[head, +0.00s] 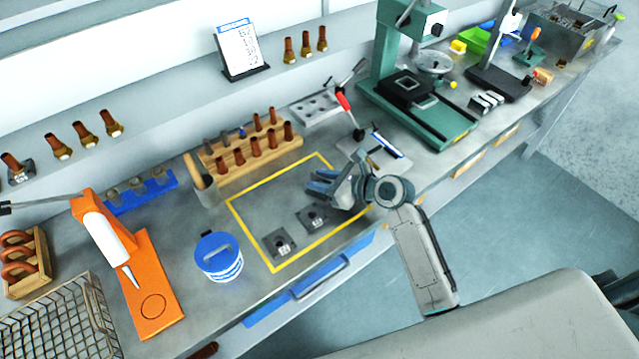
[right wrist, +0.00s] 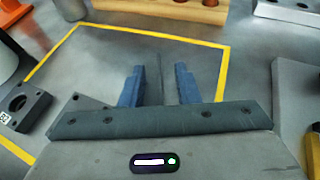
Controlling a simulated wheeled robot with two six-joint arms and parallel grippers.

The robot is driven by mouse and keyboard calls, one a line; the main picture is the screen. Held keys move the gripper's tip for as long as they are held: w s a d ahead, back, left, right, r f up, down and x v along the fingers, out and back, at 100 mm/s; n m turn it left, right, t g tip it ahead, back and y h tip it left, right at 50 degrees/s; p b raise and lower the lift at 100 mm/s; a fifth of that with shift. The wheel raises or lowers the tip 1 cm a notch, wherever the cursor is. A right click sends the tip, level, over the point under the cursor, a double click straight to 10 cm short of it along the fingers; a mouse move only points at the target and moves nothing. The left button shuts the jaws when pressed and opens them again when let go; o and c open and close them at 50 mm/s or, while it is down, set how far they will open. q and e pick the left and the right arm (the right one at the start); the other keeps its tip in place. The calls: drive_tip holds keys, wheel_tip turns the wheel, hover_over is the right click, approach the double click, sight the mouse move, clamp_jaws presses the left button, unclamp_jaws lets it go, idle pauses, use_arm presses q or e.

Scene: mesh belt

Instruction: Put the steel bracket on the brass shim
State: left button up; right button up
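Two dark grey, square blocks with a round hole and a pale label lie inside the yellow taped rectangle in the head view: a near-left block (head: 279,243) and a block closer to my gripper (head: 312,218). I cannot tell whether either is the steel bracket. No brass-coloured shim can be made out. My right gripper (head: 322,187) is over the taped area, just beyond the second block. In the right wrist view its blue fingers (right wrist: 160,85) are apart, with grey bench and a thin dark line between them. One block (right wrist: 22,107) shows at left there. My left gripper is out of view.
The yellow tape (head: 252,237) bounds a mostly bare patch of bench. A wooden rack (head: 250,155) of brown-handled tools stands behind it. A blue-and-white tub (head: 219,262) and an orange press (head: 150,290) stand left. A green machine (head: 420,115) stands right.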

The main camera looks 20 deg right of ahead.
drive_tip(key=shift+a, duration=0.1)
clamp_jaws()
idle(0.3)
